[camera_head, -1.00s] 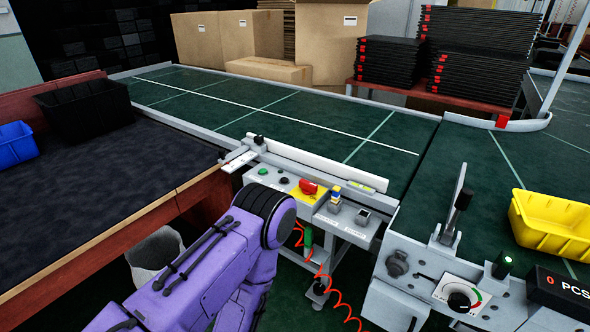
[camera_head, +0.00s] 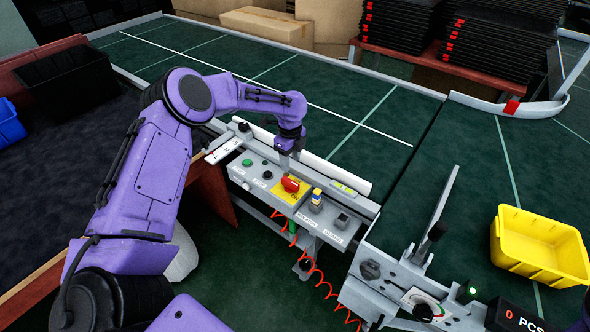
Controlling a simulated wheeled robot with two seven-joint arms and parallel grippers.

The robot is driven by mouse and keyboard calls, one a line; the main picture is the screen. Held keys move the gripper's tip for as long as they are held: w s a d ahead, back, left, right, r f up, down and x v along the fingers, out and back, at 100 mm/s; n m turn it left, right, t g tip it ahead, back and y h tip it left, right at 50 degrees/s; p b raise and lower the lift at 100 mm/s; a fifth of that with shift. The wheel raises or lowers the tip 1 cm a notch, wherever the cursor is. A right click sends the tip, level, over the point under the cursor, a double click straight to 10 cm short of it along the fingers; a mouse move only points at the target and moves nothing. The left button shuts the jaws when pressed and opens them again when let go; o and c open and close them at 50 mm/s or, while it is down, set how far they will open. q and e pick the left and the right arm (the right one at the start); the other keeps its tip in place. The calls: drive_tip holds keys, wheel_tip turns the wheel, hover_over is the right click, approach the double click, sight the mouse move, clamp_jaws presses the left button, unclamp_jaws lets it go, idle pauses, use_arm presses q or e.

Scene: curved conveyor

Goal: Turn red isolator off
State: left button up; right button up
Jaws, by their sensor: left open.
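The red isolator (camera_head: 290,184) is a red rotary handle on a yellow plate (camera_head: 283,195), set in the top of the grey control box (camera_head: 263,183). My purple left arm reaches over from the left. My left gripper (camera_head: 285,163) points down just above and behind the isolator. It is open; its fingertips are small in the view, and I cannot tell whether they touch the handle. My right gripper is not in view.
A green button (camera_head: 247,162) and a black button (camera_head: 267,175) sit left of the isolator. The metal conveyor rail runs behind the box. A yellow bin (camera_head: 540,246) stands on the right conveyor.

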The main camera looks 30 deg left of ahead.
sight(290, 181)
use_arm(q)
drive_tip(key=f+p, duration=0.2)
drive_tip(key=f, duration=0.8)
drive_tip(key=shift+s+f, duration=0.1)
drive_tip(key=shift+s, duration=0.1)
clamp_jaws()
